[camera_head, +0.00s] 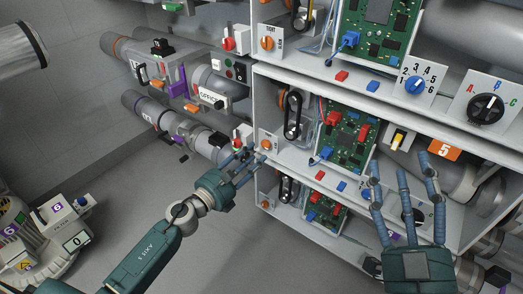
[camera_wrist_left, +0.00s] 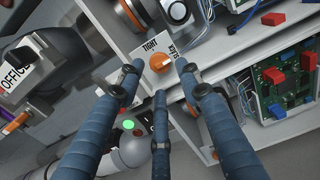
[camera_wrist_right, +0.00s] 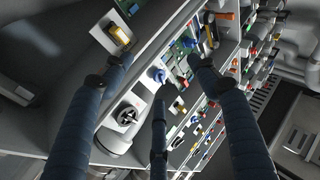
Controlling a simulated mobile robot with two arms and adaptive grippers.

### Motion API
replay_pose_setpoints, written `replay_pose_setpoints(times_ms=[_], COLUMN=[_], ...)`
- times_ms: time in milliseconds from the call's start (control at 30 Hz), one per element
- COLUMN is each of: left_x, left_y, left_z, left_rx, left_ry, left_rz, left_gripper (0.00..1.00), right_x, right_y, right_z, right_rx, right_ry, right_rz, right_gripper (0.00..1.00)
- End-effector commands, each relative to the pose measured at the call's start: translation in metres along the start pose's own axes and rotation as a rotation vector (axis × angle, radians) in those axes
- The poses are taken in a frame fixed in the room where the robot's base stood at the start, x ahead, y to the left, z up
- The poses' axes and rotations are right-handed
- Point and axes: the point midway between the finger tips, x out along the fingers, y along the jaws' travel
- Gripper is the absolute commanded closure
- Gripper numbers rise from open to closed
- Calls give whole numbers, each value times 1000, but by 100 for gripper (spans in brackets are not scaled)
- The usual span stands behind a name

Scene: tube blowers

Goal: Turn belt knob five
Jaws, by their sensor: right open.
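An orange belt knob (camera_head: 266,145) sits on a white plate at the left end of the middle shelf, whose row carries an orange "5" sign (camera_head: 445,150). In the left wrist view the orange knob (camera_wrist_left: 160,62) shows with "TIGHT" lettering above it. My left gripper (camera_head: 247,158) is open and empty, just in front of and below the knob. In its wrist view the fingertips (camera_wrist_left: 160,76) spread to either side of the knob; contact cannot be told. My right gripper (camera_head: 402,172) is open and empty in front of the shelf's right part.
A black belt (camera_head: 293,115) and a green circuit board (camera_head: 346,138) stand right of the knob. A yellow switch (camera_head: 398,138) lies near my right fingers. Another orange knob (camera_head: 267,43) is on the shelf above. Pipes (camera_head: 150,112) fill the left side; the floor below is open.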

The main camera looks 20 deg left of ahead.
Motion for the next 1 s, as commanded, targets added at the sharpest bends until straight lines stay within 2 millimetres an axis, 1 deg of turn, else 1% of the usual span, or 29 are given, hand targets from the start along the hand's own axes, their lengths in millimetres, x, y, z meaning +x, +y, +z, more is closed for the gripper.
replay_pose_setpoints(times_ms=[33,100,200,300,433,667,700,767,833,1000], left_x=[11,22,35,43,48,48,48,48,48,48], left_y=[0,0,0,0,0,0,0,0,0,0], left_z=[0,0,0,-1,-1,-1,-1,-1,-1,-1], left_rx=[0,-1,-3,-3,-4,-4,-4,-4,-4,-8], left_ry=[-2,-1,-1,0,2,1,1,1,1,2], left_rz=[1,1,1,0,1,1,1,1,1,1], left_gripper=[64,64,64,64,64,64,72,84,98,99], right_x=[0,0,0,0,0,0,0,0,0,0], right_y=[0,0,0,-1,-1,-1,-1,-1,-1,-1], right_z=[0,-1,-4,-8,-9,-10,-10,-10,-10,-10], right_rx=[0,0,0,1,1,1,1,2,2,2], right_ry=[3,6,23,37,43,45,46,46,46,45], right_rz=[0,0,-1,-2,-2,-2,-2,-2,-3,-3], right_gripper=[40,40,40,40,40,40,40,40,40,40])
